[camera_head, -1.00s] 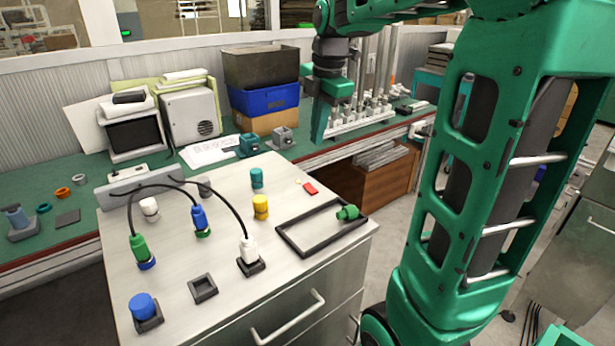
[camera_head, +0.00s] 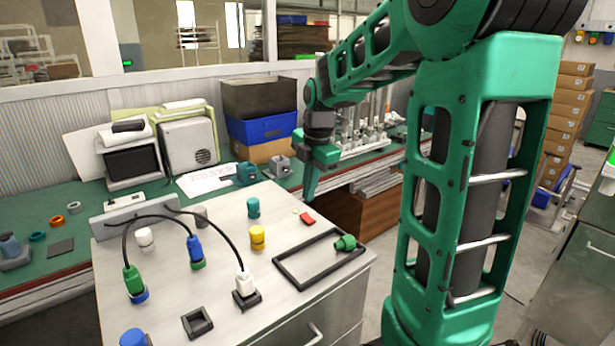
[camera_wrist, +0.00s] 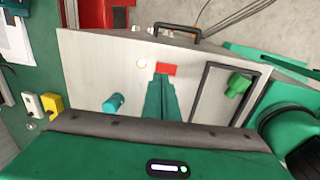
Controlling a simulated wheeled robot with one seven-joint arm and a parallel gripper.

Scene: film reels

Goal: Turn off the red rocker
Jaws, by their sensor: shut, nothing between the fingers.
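The red rocker (camera_head: 307,218) is a small flat red piece on the pale cabinet top, between the teal cylinder and the black frame. In the wrist view the red rocker (camera_wrist: 167,69) lies just beyond my fingertips. My gripper (camera_head: 309,193) points down above and just behind the rocker in the head view, its fingers together and empty. In the wrist view my gripper (camera_wrist: 162,80) almost meets the rocker's near edge; I cannot tell whether they touch. A small pale round spot (camera_wrist: 142,63) sits beside the rocker. Which way the rocker is tipped is too small to tell.
A teal cylinder (camera_head: 253,208) and a yellow cylinder (camera_head: 257,238) stand left of the rocker. A black frame (camera_head: 285,273) with a green plug (camera_head: 345,242) lies to the right. Black cables with plugs (camera_head: 242,283) cover the left of the cabinet top.

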